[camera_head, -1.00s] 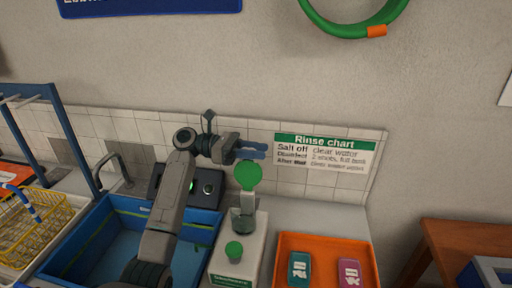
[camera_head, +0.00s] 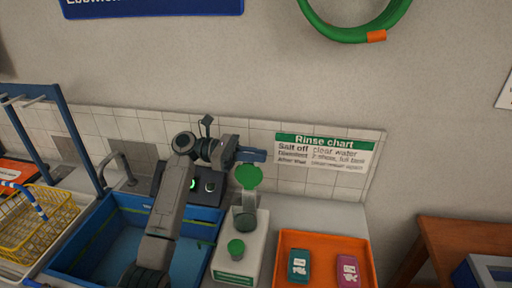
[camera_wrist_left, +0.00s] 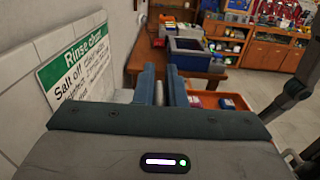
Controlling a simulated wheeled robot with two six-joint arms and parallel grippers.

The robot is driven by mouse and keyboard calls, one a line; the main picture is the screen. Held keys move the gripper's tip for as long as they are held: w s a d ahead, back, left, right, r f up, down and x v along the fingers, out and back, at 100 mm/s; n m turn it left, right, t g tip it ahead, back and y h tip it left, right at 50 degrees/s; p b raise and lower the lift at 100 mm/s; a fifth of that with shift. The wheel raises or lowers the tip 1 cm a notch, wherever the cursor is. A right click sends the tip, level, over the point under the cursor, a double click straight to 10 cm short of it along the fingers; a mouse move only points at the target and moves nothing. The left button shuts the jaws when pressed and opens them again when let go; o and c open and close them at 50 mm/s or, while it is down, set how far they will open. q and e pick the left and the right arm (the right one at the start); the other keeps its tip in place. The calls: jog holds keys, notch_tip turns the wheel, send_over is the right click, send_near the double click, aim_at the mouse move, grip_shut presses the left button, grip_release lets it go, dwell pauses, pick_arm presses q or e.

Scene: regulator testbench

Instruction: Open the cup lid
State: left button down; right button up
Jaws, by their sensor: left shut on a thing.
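The cup lid, a round green disc (camera_head: 249,177), stands tilted up above a greyish cup (camera_head: 245,221) on a white bench unit (camera_head: 256,249). A pale upright piece shows between disc and cup. My left gripper (camera_head: 251,156) is at the top edge of the disc, its blue fingers shut on the lid. In the left wrist view the two fingers of my left gripper (camera_wrist_left: 161,92) have a narrow pale thing between them; its shape is mostly hidden. My right gripper is not in view.
A green knob (camera_head: 236,247) is in front of the cup. An orange tray (camera_head: 322,237) with two small packs is on the right. A blue basin (camera_head: 84,240) is under my left arm. A rinse chart (camera_head: 322,152) is on the wall behind.

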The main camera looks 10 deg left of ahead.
pick_arm(q)
jog(key=shift+s+r, duration=0.1)
jog(key=shift+s, duration=0.2)
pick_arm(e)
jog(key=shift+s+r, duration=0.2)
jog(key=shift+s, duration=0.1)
pick_arm(q)
jog(key=shift+w, duration=0.1)
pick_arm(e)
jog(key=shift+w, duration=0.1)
pick_arm(q)
jog(key=c, duration=1.5)
grip_release()
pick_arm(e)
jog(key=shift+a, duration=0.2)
